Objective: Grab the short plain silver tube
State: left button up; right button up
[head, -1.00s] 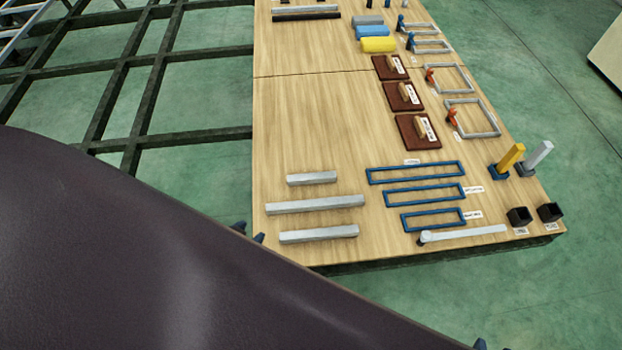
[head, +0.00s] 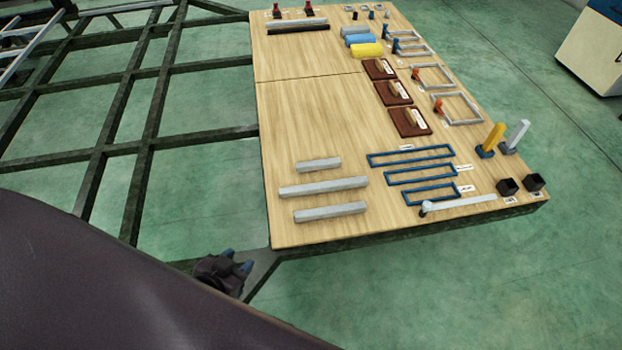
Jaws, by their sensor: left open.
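The short plain silver tube (head: 318,164) lies on the wooden table (head: 300,110), toward its near left side. It is the shortest of three silver tubes lying roughly parallel. The longest silver tube (head: 323,187) lies just in front of it, and a middle-length silver tube (head: 330,212) lies nearest the table's front edge. My left gripper (head: 238,264) is open and empty, off the table's near left corner and apart from all the tubes. My dark left arm covers the lower left of the view. My right gripper is not in view.
Blue rectangular frames (head: 410,156) lie right of the tubes, with a long silver bar (head: 458,204) near the front edge. Brown boards (head: 410,121) lie farther back. A dark metal chassis frame (head: 150,120) stands left of the table. The table's middle left is clear.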

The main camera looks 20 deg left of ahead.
aim_at(317, 165)
jog(key=k+j+u, duration=0.15)
jog(key=k+u, duration=0.3)
jog(key=k, duration=0.2)
jog(key=u, duration=1.35)
jog(key=i+l, duration=0.1)
jog(key=l, duration=0.7)
jog(key=i+l, duration=0.1)
jog(key=l, duration=0.7)
jog(key=i+l, duration=0.1)
jog(key=l, duration=0.7)
jog(key=i+l+u, duration=0.1)
jog(key=l, duration=0.7)
